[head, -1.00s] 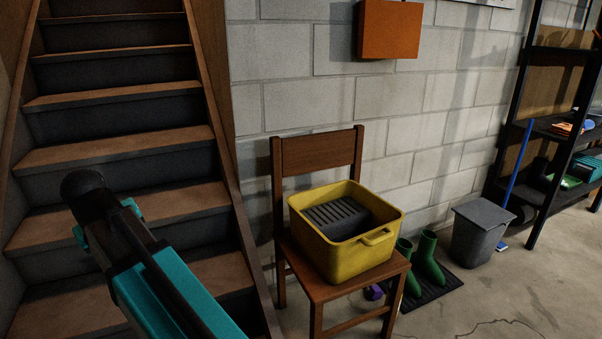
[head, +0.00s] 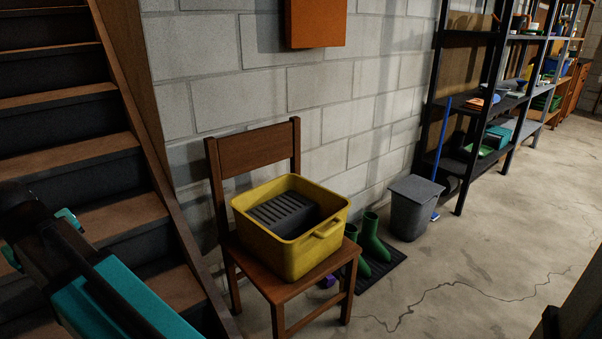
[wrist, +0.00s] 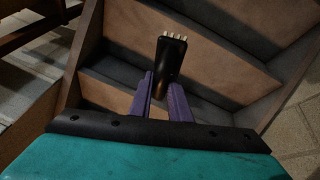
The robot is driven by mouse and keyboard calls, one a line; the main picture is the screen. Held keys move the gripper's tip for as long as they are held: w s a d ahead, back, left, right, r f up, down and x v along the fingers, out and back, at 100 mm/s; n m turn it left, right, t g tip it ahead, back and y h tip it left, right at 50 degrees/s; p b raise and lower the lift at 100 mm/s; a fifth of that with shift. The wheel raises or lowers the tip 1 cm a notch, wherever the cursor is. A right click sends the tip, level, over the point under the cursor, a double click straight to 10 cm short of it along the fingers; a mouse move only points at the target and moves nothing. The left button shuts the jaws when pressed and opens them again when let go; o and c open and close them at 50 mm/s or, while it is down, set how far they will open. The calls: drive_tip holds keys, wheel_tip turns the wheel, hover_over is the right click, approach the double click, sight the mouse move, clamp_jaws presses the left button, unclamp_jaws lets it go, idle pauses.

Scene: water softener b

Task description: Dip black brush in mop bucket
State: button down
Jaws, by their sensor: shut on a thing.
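The yellow mop bucket (head: 285,240) with a dark grey slatted wringer (head: 285,214) inside sits upright on the wooden chair by the wall. In the wrist view my gripper (wrist: 165,95) has its purple fingers shut on the black brush (wrist: 169,62). The brush points away from the gripper, with pale bristles at its far end. It is over the wooden stairs in that view, apart from the bucket. In the head view my teal and black arm is at the lower left; the gripper and brush do not show there.
The wooden chair (head: 262,272) stands beside the staircase (head: 70,140). Green boots (head: 374,240) on a dark mat and a grey bin (head: 414,207) stand right of it. Black shelves (head: 480,110) line the wall. An orange box (head: 316,22) hangs above.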

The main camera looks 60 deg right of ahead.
drive_tip(key=s+d+r+n+p, duration=0.15)
drive_tip(key=d+p, duration=0.25)
drive_tip(key=d, duration=0.7)
drive_tip(key=s+d+n+y+p, duration=0.15)
drive_tip(key=d+p, duration=0.25)
drive_tip(key=d, duration=0.7)
drive_tip(key=s+d+r+n+p, duration=0.15)
drive_tip(key=d+p, duration=0.25)
drive_tip(key=d, duration=0.7)
drive_tip(key=s+d+r+n+y+p, duration=0.1)
drive_tip(key=s+d+n+p, duration=0.1)
drive_tip(key=s+d+p, duration=0.9)
drive_tip(key=s+d, duration=1)
drive_tip(key=d, duration=0.4)
drive_tip(key=shift+s+d+r+t, duration=0.2)
drive_tip(key=shift+d+t, duration=0.1)
drive_tip(key=shift+d, duration=0.1)
drive_tip(key=shift+f+n, duration=0.15)
drive_tip(key=shift+n, duration=0.1)
wheel_tip(320, 180, down, 20)
drive_tip(key=b, duration=1.1)
drive_tip(key=shift+w+a, duration=0.2)
drive_tip(key=shift+a, duration=0.3)
